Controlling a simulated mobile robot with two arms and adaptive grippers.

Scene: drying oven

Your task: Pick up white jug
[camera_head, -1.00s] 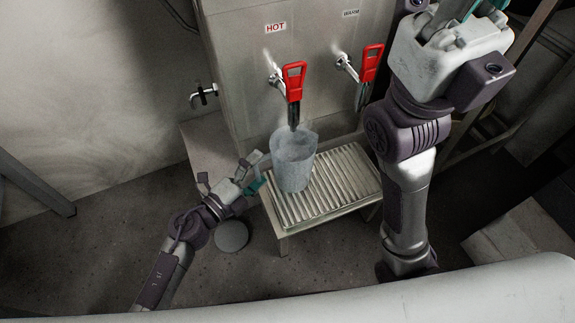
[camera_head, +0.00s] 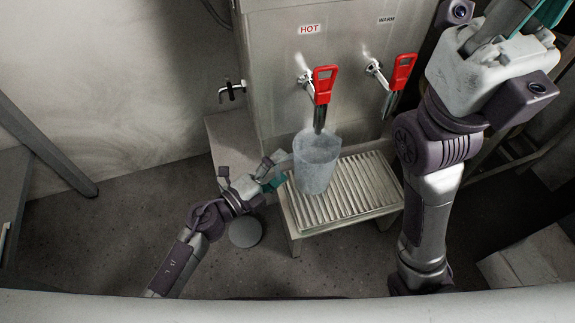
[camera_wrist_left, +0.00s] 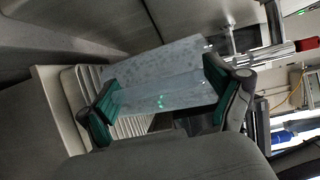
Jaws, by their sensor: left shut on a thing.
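The translucent whitish jug (camera_head: 317,165) is upright at the left part of the slatted drip tray, under the tap marked HOT. My left gripper (camera_head: 276,174) is at the jug's left side and is shut on it. In the left wrist view the jug (camera_wrist_left: 165,72) lies between the green pads of the left gripper (camera_wrist_left: 163,100). I cannot tell whether the jug's base touches the slats. My right gripper (camera_head: 525,18) shows only in part at the top right, away from the jug; its fingertips are cut off.
The slatted tray (camera_head: 365,190) stands in front of the steel dispenser (camera_head: 270,75). Red tap levers (camera_head: 324,85) and (camera_head: 402,72) hang above it. A small side tap (camera_head: 232,90) sticks out at left. A grey round object (camera_head: 245,232) is on the floor below my left gripper.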

